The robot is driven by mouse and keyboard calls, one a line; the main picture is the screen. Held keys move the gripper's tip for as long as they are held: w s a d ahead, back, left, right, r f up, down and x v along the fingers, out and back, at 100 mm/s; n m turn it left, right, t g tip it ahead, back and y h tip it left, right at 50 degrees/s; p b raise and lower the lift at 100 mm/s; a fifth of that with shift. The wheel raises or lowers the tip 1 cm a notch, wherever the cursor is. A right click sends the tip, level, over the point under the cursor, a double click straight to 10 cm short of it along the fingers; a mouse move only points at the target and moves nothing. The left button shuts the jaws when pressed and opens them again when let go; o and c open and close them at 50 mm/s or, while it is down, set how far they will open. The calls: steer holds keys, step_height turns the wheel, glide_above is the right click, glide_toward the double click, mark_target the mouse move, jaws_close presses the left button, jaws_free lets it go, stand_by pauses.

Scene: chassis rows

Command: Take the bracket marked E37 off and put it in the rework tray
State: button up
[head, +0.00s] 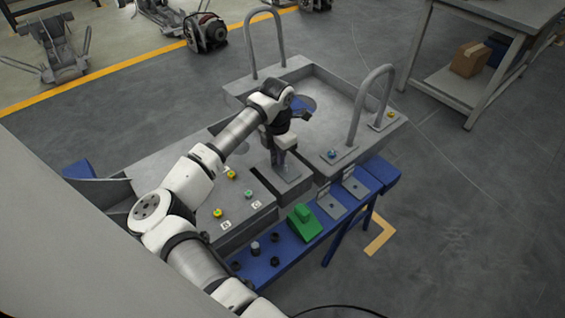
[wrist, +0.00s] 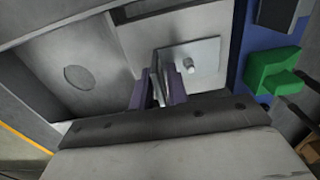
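My gripper (wrist: 160,90) points down into a gap of the grey chassis (head: 140,160) in the head view. In the wrist view its two purple-grey fingers stand either side of the thin upright part of a light metal bracket (wrist: 207,58). I cannot tell whether the fingers press on it. The bracket's flat foot bears one pale round stud or bolt head (wrist: 190,65). This foot also shows below my gripper in the head view (head: 289,181). No E37 mark is readable. Which thing is the rework tray I cannot tell.
A blue bench (head: 285,262) runs along the chassis front. It carries two upright-plated brackets (head: 331,207) (head: 356,187), a green block (head: 304,222) and several small dark cylinders. Two tall grey hoops (head: 385,75) (head: 250,38) rise from the chassis.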

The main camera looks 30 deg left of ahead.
jaws_close()
stand_by(0.3)
step_height(320, 180, up, 20)
steer(key=b, duration=0.2)
stand_by(0.3)
